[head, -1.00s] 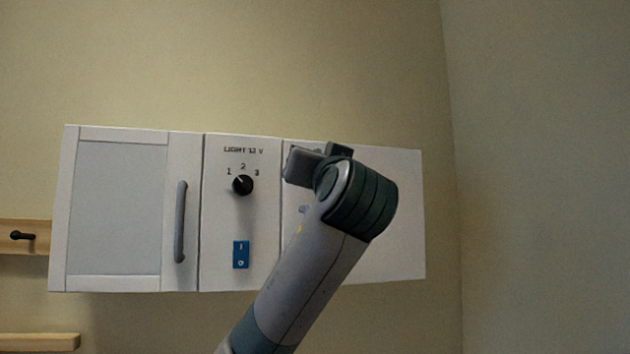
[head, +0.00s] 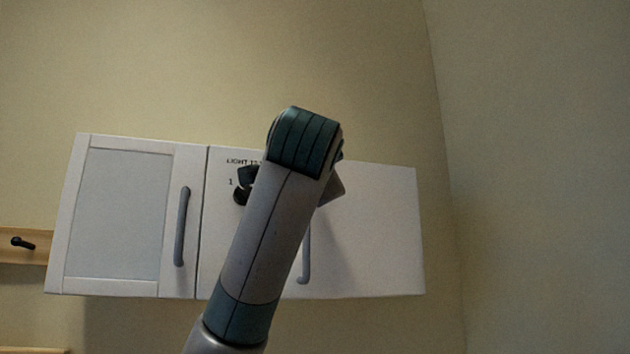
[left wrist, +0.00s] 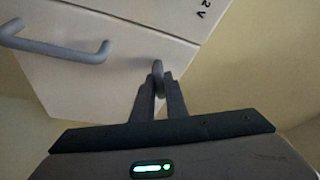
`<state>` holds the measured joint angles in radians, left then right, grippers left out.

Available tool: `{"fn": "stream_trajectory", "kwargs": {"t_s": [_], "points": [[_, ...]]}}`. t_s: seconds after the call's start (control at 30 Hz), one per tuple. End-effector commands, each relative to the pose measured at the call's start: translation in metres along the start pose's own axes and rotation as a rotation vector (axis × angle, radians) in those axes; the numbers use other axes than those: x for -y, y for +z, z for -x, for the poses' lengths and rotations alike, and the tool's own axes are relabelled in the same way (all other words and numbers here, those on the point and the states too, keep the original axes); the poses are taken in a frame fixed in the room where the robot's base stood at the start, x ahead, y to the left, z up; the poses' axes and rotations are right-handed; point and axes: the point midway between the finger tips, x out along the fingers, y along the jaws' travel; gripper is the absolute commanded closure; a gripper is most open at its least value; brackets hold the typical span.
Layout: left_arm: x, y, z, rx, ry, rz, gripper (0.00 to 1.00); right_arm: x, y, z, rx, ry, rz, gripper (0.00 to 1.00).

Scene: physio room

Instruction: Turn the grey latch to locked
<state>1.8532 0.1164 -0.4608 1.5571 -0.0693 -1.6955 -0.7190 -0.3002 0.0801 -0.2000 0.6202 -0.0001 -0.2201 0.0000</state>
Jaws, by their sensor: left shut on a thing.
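The grey latch (left wrist: 158,66) shows in the left wrist view as a small upright piece in front of the white cabinet panel. My left gripper (left wrist: 158,82) is shut on it, one dark finger on each side. In the head view my left arm stands in front of the cabinet and hides the latch and most of the gripper. I cannot tell how far the latch is turned, and no mark for locked shows. My right gripper is not in view.
The white wall cabinet (head: 185,155) has a left door with a grey handle (head: 181,227) and a right door with another handle (head: 305,262). A black knob (head: 241,196) is partly covered by my arm. A wooden rail with a dark peg (head: 22,243) is at far left.

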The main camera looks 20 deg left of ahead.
Motion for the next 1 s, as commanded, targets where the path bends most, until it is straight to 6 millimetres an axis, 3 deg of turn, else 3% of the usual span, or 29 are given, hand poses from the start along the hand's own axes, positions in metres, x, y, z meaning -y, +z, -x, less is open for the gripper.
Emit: {"fn": "stream_trajectory", "kwargs": {"t_s": [0.5,1.0], "points": [[-0.0013,0.0007,0.0000,0.002,0.158,-0.382,1.00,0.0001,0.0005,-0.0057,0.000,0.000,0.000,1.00],[-0.0030,0.0006,0.0001,0.000,0.194,-0.468,1.00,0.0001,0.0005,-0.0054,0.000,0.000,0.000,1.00]]}}
